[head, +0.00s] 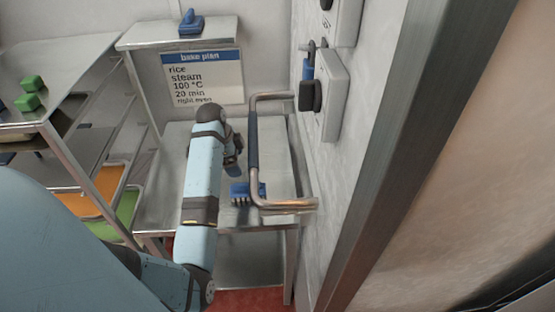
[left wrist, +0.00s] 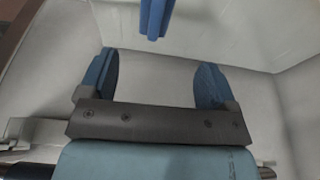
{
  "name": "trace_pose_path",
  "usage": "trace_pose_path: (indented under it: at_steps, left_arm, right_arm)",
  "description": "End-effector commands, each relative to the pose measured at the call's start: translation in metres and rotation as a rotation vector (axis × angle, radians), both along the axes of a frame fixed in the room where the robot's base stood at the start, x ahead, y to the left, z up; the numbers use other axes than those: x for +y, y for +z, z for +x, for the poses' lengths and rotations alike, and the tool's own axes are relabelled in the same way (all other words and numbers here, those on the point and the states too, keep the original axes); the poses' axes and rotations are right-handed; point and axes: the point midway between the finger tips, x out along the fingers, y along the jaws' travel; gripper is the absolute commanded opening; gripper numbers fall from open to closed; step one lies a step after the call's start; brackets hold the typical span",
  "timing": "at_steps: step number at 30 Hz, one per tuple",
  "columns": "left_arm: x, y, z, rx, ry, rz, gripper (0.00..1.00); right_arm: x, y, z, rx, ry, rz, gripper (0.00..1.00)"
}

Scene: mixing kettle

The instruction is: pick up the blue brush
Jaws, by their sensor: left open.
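A blue brush (head: 247,190) with dark bristles lies on a low steel table (head: 275,165), partly behind the metal handle. My left gripper (head: 233,150) is over this table, beyond the brush in the head view and apart from it. In the left wrist view my left gripper (left wrist: 153,80) has its two blue-padded fingers spread, with nothing between them. A blue piece (left wrist: 155,18), which looks like part of the brush, shows at the top edge there, past the fingertips. My right gripper is not in view.
A curved metal handle (head: 253,145) stands up close to the right of my gripper. A sign (head: 203,78) hangs behind the table, with another blue object (head: 191,22) on the ledge above. Green blocks (head: 29,92) sit on the left rack. Wall boxes (head: 325,95) are on the right.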

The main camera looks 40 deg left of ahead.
Motion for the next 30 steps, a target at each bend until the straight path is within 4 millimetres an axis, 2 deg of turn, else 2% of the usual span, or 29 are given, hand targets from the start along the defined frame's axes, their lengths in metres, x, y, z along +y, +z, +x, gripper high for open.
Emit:
trace_pose_path:
  at_steps: [2, 12, 20, 25, 30]
  left_arm:
    - [-0.001, -0.006, 0.0, 0.006, -0.005, -0.009, 0.83]
    - [-0.015, -0.066, 0.011, 0.006, -0.005, -0.007, 0.83]
    - [-0.02, -0.085, 0.014, 0.005, -0.005, -0.007, 0.83]
    - [-0.027, -0.108, 0.017, 0.006, -0.005, -0.009, 0.83]
    - [-0.029, -0.128, 0.02, 0.004, -0.005, -0.005, 0.83]
  right_arm:
    - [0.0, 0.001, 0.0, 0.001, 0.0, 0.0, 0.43]
    - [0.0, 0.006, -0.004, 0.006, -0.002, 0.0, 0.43]
    - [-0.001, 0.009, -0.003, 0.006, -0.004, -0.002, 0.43]
    - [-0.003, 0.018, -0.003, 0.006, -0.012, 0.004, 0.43]
    - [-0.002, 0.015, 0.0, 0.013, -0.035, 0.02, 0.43]
